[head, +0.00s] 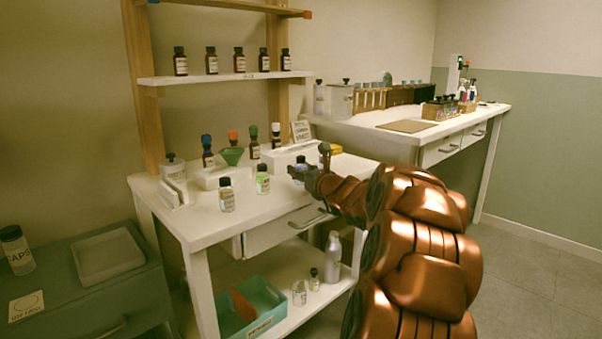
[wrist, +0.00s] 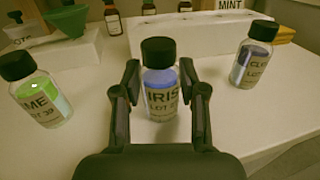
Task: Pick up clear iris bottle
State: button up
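The clear iris bottle (wrist: 161,92) has a black cap, a bluish-purple band and a label reading IRIS. It stands upright on the white table in the middle of the wrist view. My gripper (wrist: 162,100) is open, with one finger on each side of the bottle and small gaps showing. In the head view my gripper (head: 305,176) reaches over the table from the right, and a black-capped bottle (head: 300,162) there is partly hidden by it.
A green-banded bottle (wrist: 36,92) stands to the left, and a dark-banded bottle (wrist: 253,54) to the right. Another clear bottle (head: 227,196) stands near the table's front left. The shelf (head: 215,79) above holds several brown bottles.

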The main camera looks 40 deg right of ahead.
grip_shut()
jog(key=shift+r, duration=0.15)
notch_tip(320, 180, up, 2)
jog(key=shift+p, duration=0.6)
jog(key=shift+r+p, duration=0.5)
jog(key=shift+r, duration=0.45)
jog(key=s+a+b, duration=0.2)
jog(key=s+a, duration=0.5)
jog(key=a, duration=0.5)
notch_tip(320, 180, up, 7)
jog(key=s+a+p, duration=0.1)
jog(key=p, duration=0.2)
jog(key=shift+s+a, duration=0.15)
jog(key=shift+a, duration=0.2)
jog(key=shift+f, duration=0.1)
